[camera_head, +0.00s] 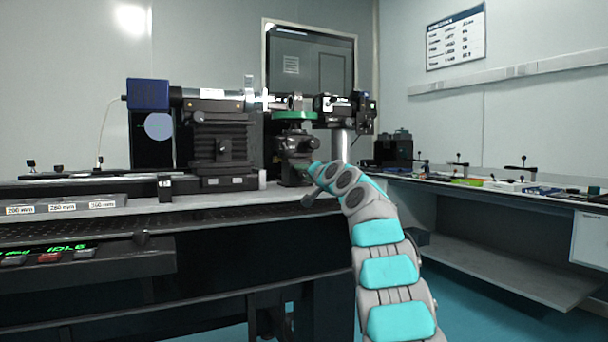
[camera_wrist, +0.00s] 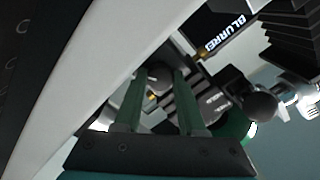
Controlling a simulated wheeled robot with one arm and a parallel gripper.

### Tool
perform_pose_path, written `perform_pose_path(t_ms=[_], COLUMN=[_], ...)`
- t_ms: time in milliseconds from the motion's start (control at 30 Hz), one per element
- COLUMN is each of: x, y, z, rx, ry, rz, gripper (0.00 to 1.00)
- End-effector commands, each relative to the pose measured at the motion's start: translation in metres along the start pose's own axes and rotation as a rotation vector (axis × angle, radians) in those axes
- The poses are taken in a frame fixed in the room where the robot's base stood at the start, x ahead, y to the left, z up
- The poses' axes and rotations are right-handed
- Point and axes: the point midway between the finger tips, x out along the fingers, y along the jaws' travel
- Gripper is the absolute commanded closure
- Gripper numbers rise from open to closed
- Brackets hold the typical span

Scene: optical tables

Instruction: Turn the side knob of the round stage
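The round stage shows in the head view as a green disc (camera_head: 294,115) on a dark mount (camera_head: 296,145) with black knobs on its sides. My arm comes up from the lower right, and my gripper (camera_head: 308,172) is at the mount's lower right, small and partly hidden. In the wrist view, the two dark green fingers of my gripper (camera_wrist: 158,75) are apart. A round grey knob (camera_wrist: 160,77) shows in the gap near the fingertips; I cannot tell whether they touch it. Part of the green disc (camera_wrist: 236,126) shows behind the right finger. A dark round knob (camera_wrist: 260,105) is right of it.
A black stage block (camera_head: 222,140) and a blue box (camera_head: 148,94) stand left of the mount on the optical table (camera_head: 150,208). A silver post (camera_head: 341,145) stands close on its right. A bench (camera_head: 500,186) runs along the right.

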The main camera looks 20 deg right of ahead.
Motion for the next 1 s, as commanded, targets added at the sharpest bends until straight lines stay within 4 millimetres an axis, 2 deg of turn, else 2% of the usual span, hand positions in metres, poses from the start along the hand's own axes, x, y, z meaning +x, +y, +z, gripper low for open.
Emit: perform_pose_path(t_ms=[33,267,1000], x=[0.0,0.0,0.0], y=[0.0005,0.0005,0.001], z=[0.0001,0.0,-0.0004], rx=[0.0,0.0,-0.101], ry=[0.0,0.0,0.001], rz=[0.001,0.001,0.002], gripper=[0.75,1.0,1.0])
